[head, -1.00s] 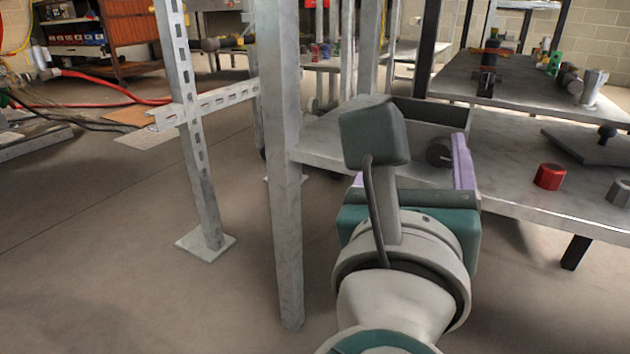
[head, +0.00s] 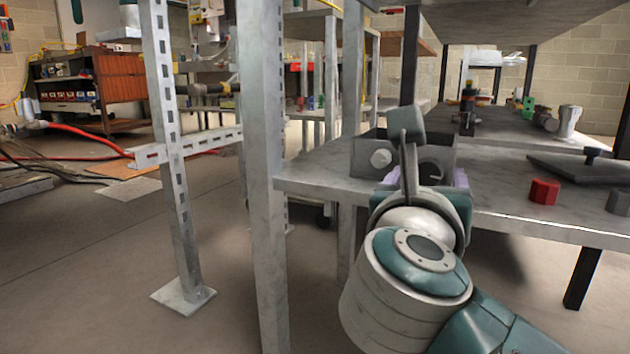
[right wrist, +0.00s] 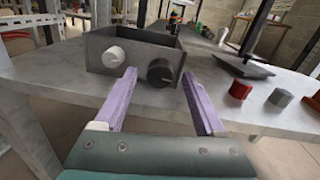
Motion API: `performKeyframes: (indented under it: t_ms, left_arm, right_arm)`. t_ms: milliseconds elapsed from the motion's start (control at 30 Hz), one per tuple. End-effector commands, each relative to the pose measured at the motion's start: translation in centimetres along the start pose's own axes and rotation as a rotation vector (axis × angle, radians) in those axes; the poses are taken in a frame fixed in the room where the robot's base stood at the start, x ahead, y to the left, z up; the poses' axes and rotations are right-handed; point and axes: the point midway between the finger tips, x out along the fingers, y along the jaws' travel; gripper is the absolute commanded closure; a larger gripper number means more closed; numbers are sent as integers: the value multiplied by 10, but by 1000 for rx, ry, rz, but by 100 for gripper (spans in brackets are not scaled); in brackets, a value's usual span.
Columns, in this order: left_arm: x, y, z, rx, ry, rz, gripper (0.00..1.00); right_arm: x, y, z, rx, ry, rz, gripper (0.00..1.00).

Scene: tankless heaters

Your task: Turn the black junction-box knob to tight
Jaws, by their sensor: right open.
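The grey open-topped junction box (head: 366,157) sits on the metal table near its left end. Its front has a white knob (head: 381,159) on the left and a black knob (right wrist: 160,73) on the right. In the head view my wrist partly hides the black knob. My right gripper (right wrist: 158,76) is open, its purple fingers pointing at the box front. In the right wrist view one finger lies to each side of the black knob; contact with it cannot be told. A white mark shows on the black knob's face. My left gripper is not in view.
A red hexagonal piece (head: 543,191) and a grey one (head: 619,202) stand on the table to the right. A dark plate (head: 585,168) with a small knob lies behind them. A metal post (head: 257,180) stands left of my arm, close to the table's end.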

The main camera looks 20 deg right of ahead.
Motion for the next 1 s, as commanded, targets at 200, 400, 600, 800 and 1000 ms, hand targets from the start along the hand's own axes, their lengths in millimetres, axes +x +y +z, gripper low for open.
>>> performKeyframes:
  t_ms: [200, 400, 600, 800, 1000]
  left_arm:
    - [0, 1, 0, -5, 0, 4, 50]
    - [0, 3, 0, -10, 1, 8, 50]
    - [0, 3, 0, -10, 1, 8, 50]
    - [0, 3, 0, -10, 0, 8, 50]
    - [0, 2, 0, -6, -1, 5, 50]
  right_arm:
    - [0, 0, 0, 0, 0, 0, 30]
    - [0, 0, 0, -1, 0, 0, 52]
    - [0, 0, 0, -1, 0, 0, 75]
    - [0, 0, 0, -1, 0, 0, 97]
    - [0, 0, 0, 2, 0, 0, 100]
